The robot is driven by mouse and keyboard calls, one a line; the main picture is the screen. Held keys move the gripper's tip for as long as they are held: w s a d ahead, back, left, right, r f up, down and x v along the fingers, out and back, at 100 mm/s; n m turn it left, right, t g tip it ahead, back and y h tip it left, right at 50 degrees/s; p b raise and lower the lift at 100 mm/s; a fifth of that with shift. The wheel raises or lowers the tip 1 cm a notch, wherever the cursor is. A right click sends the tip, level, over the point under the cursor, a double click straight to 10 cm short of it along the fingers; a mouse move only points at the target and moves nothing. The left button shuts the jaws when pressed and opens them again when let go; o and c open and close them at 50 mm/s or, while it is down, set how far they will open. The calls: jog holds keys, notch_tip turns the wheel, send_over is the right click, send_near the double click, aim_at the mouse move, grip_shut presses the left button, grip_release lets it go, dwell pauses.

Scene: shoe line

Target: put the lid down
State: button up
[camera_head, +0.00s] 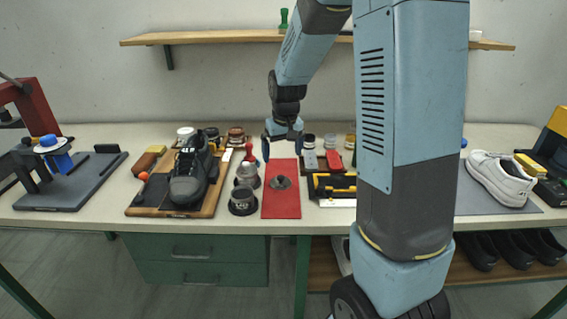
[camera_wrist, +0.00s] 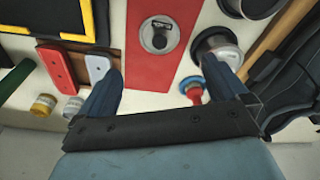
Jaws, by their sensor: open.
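The lid (camera_head: 280,182) is a small grey disc with a dark knob. It lies on the red mat (camera_head: 281,207), knob up. In the wrist view the lid (camera_wrist: 172,29) rests on the red mat (camera_wrist: 145,75), ahead of my fingers and apart from them. My gripper (camera_head: 282,146) is open and empty, above the back of the red mat. Its two dark blue fingers (camera_wrist: 163,72) stand wide apart in the wrist view, with nothing between them.
Dark jars (camera_head: 242,200) stand left of the mat, near a red-handled tool (camera_head: 249,153). A black shoe (camera_head: 188,178) lies on a wooden board further left. A black tray with yellow edging (camera_head: 332,187) is right of the mat. The mat's front is clear.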

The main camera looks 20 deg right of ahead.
jog(key=s+r+t, duration=0.2)
jog(key=s+r, duration=1)
jog(key=r, duration=0.1)
jog(key=s+r+t, duration=0.1)
jog(key=s+r, duration=0.1)
jog(key=s, duration=0.5)
jog(key=s+r+m, duration=0.1)
jog(key=s+r, duration=0.1)
jog(key=s, duration=0.5)
jog(key=shift+s+d+r+t, duration=0.25)
jog(key=shift+s+r+t, duration=0.05)
jog(key=shift+s+t, duration=0.1)
